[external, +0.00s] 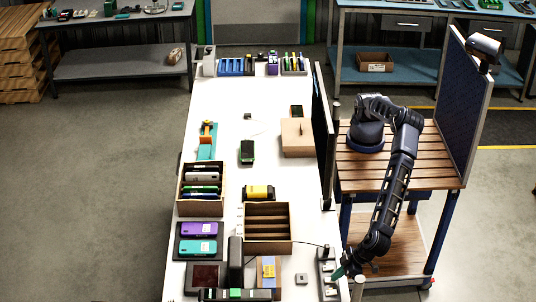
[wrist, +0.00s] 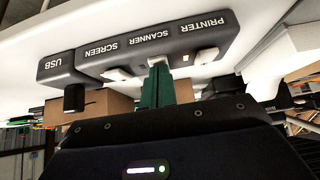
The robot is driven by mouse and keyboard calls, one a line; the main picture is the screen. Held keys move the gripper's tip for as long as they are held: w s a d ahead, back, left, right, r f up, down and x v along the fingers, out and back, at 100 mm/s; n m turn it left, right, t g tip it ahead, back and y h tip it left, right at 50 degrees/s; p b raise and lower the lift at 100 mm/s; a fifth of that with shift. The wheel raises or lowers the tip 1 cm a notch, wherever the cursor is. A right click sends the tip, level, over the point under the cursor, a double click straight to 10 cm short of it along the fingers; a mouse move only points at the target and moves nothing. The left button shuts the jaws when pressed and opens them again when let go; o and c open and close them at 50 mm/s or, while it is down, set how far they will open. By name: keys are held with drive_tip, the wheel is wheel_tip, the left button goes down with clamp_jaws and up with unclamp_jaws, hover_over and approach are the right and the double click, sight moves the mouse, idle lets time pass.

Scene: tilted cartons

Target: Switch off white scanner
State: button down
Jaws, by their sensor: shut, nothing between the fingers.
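A dark switch box (wrist: 140,50) fills the upper wrist view, its labels upside down: USB, SCREEN, SCANNER and PRINTER. White rocker switches sit along its edge: one by SCREEN (wrist: 117,74), one by SCANNER (wrist: 155,61) and one by PRINTER (wrist: 206,56). My gripper (wrist: 156,68) is shut, with green fingers and nothing visible between them. Its tips are at the SCANNER switch and partly cover it; I cannot tell whether they touch. In the external view my gripper (external: 340,273) is beside the switch box (external: 326,265) at the table's near right edge. I cannot pick out a white scanner.
A black plug (wrist: 74,98) is at the USB end. A compartmented carton (external: 267,245) stands farther back. A dark upright panel (external: 322,130) borders the table's right side.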

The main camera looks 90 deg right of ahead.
drive_tip(key=shift+w+r, duration=0.35)
drive_tip(key=shift+w, duration=0.35)
drive_tip(key=shift+r, duration=0.45)
drive_tip(key=r, duration=0.1)
drive_tip(key=s+r, duration=0.1)
drive_tip(key=r, duration=0.1)
drive_tip(key=shift+s+r, duration=0.25)
drive_tip(key=shift+r, duration=0.15)
drive_tip(key=s+r, duration=0.5)
drive_tip(key=s, duration=0.2)
drive_tip(key=shift+r, duration=0.15)
